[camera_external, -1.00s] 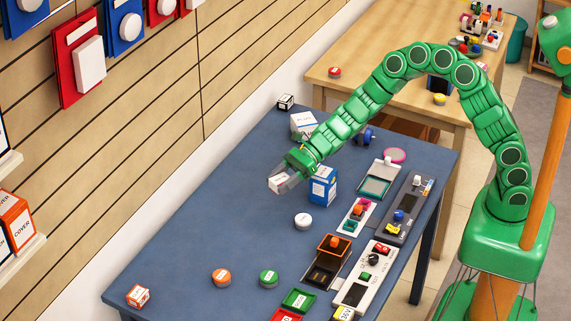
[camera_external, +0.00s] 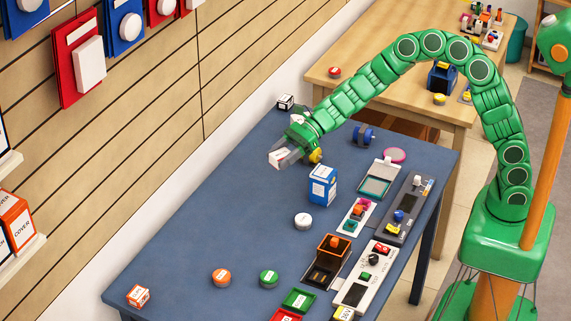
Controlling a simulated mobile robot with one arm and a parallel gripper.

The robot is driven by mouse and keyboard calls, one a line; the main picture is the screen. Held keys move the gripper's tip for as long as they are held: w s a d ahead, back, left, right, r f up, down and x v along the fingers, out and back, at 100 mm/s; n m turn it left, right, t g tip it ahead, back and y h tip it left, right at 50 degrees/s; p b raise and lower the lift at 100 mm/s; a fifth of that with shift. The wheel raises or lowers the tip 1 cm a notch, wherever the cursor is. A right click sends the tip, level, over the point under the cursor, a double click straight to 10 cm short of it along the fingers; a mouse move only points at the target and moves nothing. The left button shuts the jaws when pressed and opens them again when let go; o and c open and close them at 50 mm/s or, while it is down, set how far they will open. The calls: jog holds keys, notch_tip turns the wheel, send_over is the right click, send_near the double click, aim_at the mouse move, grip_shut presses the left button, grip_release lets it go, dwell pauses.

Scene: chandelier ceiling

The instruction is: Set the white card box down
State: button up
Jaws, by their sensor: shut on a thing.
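My gripper (camera_external: 279,161) is shut on the white card box (camera_external: 276,157), which has reddish print on its face. The grey fingers lie along the box's sides and hide part of it. The box is over the far left part of the blue table (camera_external: 190,235), and I cannot tell whether it touches the top. A blue and white box (camera_external: 322,185) stands to the right of and below my gripper in the picture.
A yellow item (camera_external: 316,156) is close beside my gripper, partly hidden. A white round tin (camera_external: 303,221) stands nearer. A small black and white box (camera_external: 285,102) is at the back edge. The table's left middle is clear.

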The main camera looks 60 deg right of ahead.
aim_at(281, 154)
notch_tip(281, 154, up, 9)
jog(key=shift+r, duration=0.2)
jog(key=w+d+m+t+h, duration=0.3)
jog(key=w+m+t+h, duration=0.1)
jog(key=w+m+t, duration=0.1)
jog(key=shift+w+d+f+m+h, duration=0.25)
jog(key=shift+w+f+m+h, duration=0.1)
jog(key=shift+w+m, duration=0.1)
dwell(1.0)
jog(key=shift+w+d+m, duration=0.2)
jog(key=shift+d+m, duration=0.05)
